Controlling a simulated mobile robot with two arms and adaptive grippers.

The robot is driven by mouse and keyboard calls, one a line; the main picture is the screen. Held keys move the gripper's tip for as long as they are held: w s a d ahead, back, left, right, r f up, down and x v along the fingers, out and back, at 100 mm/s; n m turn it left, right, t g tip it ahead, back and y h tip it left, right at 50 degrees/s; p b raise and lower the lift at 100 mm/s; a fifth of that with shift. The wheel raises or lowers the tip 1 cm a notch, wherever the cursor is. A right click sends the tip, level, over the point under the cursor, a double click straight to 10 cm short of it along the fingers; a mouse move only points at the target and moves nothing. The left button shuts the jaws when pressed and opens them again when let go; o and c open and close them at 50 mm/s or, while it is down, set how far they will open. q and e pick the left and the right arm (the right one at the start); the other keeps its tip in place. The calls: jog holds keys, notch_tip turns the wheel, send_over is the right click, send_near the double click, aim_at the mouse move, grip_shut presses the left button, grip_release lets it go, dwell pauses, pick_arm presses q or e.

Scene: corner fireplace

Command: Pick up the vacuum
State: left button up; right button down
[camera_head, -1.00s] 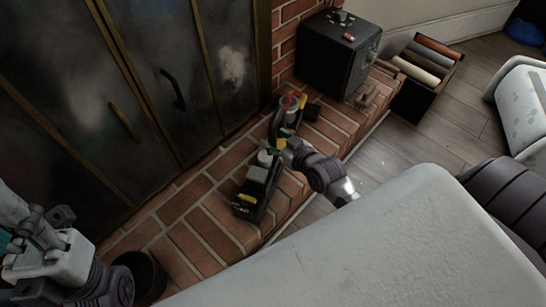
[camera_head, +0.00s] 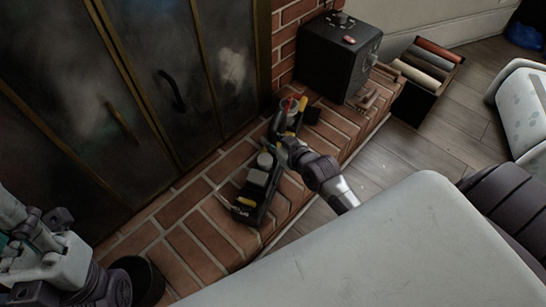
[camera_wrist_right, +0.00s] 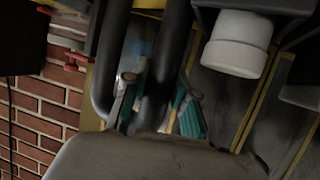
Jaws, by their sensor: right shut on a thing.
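The vacuum (camera_head: 257,186) is a dark, long handheld unit with yellow parts and a pale grey knob. It is over the brick hearth in the head view; I cannot tell whether it is touching the bricks. My right gripper (camera_head: 283,151) reaches it from the right at mid-length. In the right wrist view, my right gripper's teal-padded fingers (camera_wrist_right: 160,100) are shut around the vacuum's black handle (camera_wrist_right: 165,55). A white cylindrical part (camera_wrist_right: 238,43) shows beside it.
Dark metal fireplace doors (camera_head: 135,90) stand behind the hearth (camera_head: 197,235). A black box (camera_head: 338,52) sits at the hearth's far end, with a crate of rolls (camera_head: 430,72) beyond. A dark bucket (camera_head: 140,278) is at lower left.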

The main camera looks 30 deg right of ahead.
jog(key=shift+w+r, duration=0.15)
jog(key=shift+r, duration=0.15)
jog(key=shift+r, duration=0.1)
